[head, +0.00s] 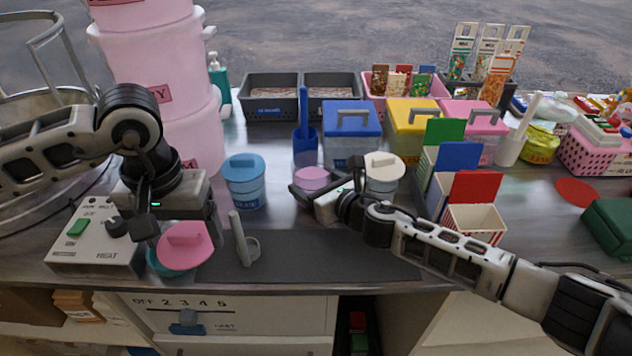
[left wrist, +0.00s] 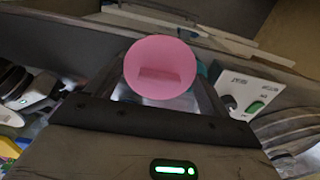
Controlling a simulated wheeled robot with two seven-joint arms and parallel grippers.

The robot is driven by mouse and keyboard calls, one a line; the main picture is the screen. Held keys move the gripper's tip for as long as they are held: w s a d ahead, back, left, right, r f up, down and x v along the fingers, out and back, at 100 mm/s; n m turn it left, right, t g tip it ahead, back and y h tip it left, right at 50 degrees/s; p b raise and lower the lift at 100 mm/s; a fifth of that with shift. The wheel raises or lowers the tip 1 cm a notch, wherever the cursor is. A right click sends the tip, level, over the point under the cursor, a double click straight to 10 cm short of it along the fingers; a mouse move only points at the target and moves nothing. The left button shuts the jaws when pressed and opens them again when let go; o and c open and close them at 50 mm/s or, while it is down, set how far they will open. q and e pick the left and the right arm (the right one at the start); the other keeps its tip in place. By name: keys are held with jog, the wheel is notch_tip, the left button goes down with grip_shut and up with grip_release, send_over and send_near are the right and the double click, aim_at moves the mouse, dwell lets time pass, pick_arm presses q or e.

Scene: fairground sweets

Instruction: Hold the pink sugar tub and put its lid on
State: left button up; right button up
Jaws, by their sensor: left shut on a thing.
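My left gripper (head: 180,222) is shut on the round pink lid (head: 185,246) and holds it near the counter's front left edge. In the left wrist view the lid (left wrist: 160,68) fills the space between the fingers. The pink sugar tub (head: 312,178) stands mid-counter, to the right of the blue-lidded tub, with its pink top showing. My right gripper (head: 325,192) is at the tub, in front of it and to its right, and hides its lower part. Whether its fingers touch or grip the tub is unclear.
A blue-lidded tub (head: 244,182) and a cream-lidded tub (head: 383,172) stand on either side. A grey stand (head: 244,245) is on the dark mat (head: 320,262). A teal round thing (head: 158,264) lies partly under the lid, beside the heater control box (head: 90,245). Striped cartons (head: 475,222) stand right.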

aim_at(324, 175)
pick_arm(q)
jog(key=shift+r, duration=0.1)
pick_arm(e)
jog(key=shift+r, duration=0.35)
pick_arm(q)
notch_tip(324, 175, up, 2)
jog(key=shift+r+p, duration=0.1)
jog(key=shift+p, duration=1.05)
pick_arm(e)
notch_tip(324, 175, up, 2)
jog(key=shift+r, duration=1.35)
